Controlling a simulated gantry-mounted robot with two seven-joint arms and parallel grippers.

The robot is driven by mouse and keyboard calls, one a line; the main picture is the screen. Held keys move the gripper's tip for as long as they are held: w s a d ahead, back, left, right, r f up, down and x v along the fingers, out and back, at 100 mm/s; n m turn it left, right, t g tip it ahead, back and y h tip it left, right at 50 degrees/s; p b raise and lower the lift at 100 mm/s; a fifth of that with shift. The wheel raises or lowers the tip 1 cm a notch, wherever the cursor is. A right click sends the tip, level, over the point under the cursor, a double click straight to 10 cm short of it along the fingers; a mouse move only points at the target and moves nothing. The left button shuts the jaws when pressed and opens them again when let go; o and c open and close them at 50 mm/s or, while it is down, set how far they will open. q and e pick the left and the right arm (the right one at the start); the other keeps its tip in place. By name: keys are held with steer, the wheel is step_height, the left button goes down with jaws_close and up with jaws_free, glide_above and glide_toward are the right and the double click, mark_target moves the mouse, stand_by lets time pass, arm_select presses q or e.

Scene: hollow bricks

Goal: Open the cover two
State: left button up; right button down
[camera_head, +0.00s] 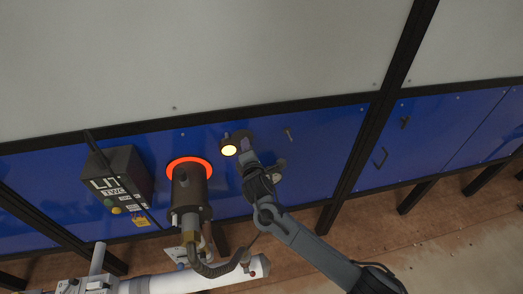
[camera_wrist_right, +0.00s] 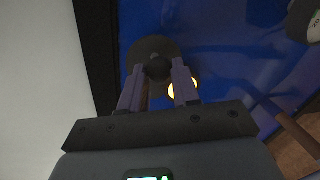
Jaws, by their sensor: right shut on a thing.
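The cover, a dark round disc (camera_head: 237,136), is on the blue panel right of the glowing orange ring. It also shows in the right wrist view (camera_wrist_right: 150,46), with a dark round knob (camera_wrist_right: 159,68) at its middle. A bright yellow-white opening (camera_head: 229,150) shows beside the disc, partly uncovered. My right gripper (camera_head: 246,148) reaches up to the cover from below right. In the right wrist view its two fingers (camera_wrist_right: 156,77) are shut on the knob, one on each side. My left gripper is not in view.
An orange-glowing ring (camera_head: 188,161) with a dark burner body (camera_head: 188,190) stands just left of the cover. A dark control box (camera_head: 119,178) is farther left. A white pipe (camera_head: 196,279) runs low in front. The blue panel (camera_head: 335,135) to the right is mostly clear.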

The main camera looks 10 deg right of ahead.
steer(key=shift+r, duration=0.15)
stand_by(0.4)
steer(key=c, duration=0.8)
jaws_free()
steer(key=shift+s, duration=0.1)
steer(key=shift+s+d+r+b, duration=0.1)
steer(key=shift+s+r+b, duration=0.2)
steer(key=shift+s, duration=1.45)
steer(key=shift+s+a+r+b, duration=0.15)
steer(key=shift+s+r, duration=0.2)
steer(key=shift+s, duration=1.35)
steer(key=shift+s+d+r+b, duration=0.15)
steer(key=shift+s+r+b, duration=0.15)
steer(key=shift+s, duration=1.45)
